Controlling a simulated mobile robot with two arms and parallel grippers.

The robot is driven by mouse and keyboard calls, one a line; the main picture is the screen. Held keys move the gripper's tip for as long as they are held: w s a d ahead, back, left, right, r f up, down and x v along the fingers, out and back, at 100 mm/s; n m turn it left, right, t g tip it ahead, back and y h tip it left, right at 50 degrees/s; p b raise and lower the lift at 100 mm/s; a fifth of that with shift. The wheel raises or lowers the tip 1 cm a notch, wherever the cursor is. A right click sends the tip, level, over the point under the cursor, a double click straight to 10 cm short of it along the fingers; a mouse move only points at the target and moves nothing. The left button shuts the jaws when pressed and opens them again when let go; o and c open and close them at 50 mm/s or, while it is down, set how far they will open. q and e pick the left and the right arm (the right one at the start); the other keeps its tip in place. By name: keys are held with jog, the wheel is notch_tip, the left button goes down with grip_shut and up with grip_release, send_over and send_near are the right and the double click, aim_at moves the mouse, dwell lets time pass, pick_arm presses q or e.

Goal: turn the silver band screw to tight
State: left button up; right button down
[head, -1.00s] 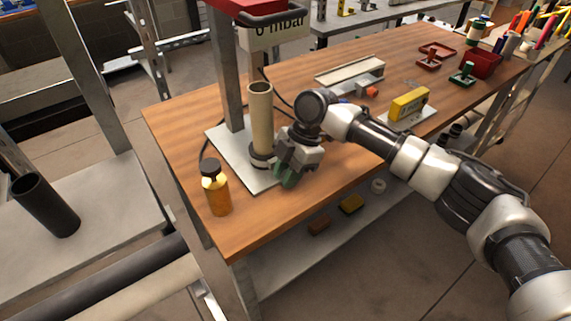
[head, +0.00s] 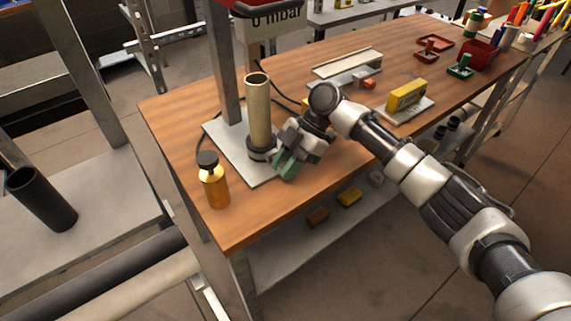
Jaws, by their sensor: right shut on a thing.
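A beige upright pipe (head: 259,112) stands on a grey base plate (head: 217,138) on the wooden bench, with a dark band (head: 262,149) around its foot. My right gripper (head: 283,166) is low beside the pipe's foot, on its right, with its green-tipped fingers pointing down and toward the band. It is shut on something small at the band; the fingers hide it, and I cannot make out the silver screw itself. My left gripper is not in view.
An amber bottle with a dark cap (head: 213,182) stands left of the plate near the bench edge. A grey post (head: 224,75) rises behind the pipe. A yellow box (head: 406,95) and red trays (head: 428,54) lie farther right.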

jog(key=c, duration=1)
grip_release()
jog(key=shift+o, duration=0.2)
jog(key=b+v, duration=0.1)
jog(key=v, duration=1)
jog(key=shift+d, duration=0.1)
